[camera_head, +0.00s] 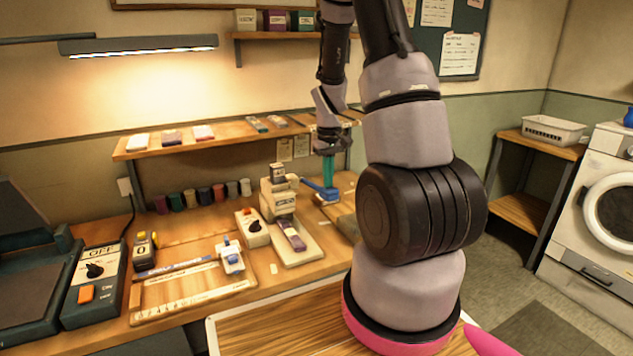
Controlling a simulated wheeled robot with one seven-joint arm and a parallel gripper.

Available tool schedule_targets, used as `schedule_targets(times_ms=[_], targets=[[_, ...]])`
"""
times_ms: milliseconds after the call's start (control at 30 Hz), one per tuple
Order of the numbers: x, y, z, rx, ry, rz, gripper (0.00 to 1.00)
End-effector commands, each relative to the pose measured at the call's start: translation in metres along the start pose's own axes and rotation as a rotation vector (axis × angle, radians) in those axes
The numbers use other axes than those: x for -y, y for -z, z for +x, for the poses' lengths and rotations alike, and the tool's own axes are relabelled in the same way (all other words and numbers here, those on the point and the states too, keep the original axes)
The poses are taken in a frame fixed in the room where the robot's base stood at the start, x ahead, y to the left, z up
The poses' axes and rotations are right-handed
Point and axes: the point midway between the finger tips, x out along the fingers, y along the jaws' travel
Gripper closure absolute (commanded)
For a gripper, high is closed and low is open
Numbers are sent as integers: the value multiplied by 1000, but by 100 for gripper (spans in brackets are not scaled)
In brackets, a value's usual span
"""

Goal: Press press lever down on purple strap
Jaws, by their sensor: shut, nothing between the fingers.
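A beige press (279,198) stands on the workbench on a pale base plate. A purple strap (292,235) lies on that plate, below and in front of the press head. A blue lever (313,186) sticks out to the right from the upper part of the press. My gripper (329,184) points down with its teal fingers shut and empty, at the lever's right end. I cannot tell whether the fingertips touch the lever. My arm hides the bench to the right.
A beige box with a black knob (252,228) stands just left of the press. A wooden board (190,289) with a white-and-blue clamp lies at the front left. A shelf (232,136) runs above the bench behind. Several thread spools (204,194) line the back.

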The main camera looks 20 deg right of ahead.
Motion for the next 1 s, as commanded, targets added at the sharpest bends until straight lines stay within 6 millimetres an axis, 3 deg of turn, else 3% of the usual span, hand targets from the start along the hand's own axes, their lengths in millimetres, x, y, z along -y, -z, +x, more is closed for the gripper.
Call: schedule_targets(times_ms=[733,1000], targets=[[0,1,-76,-3,0,1,100],[0,0,-88,0,0,1,100]])
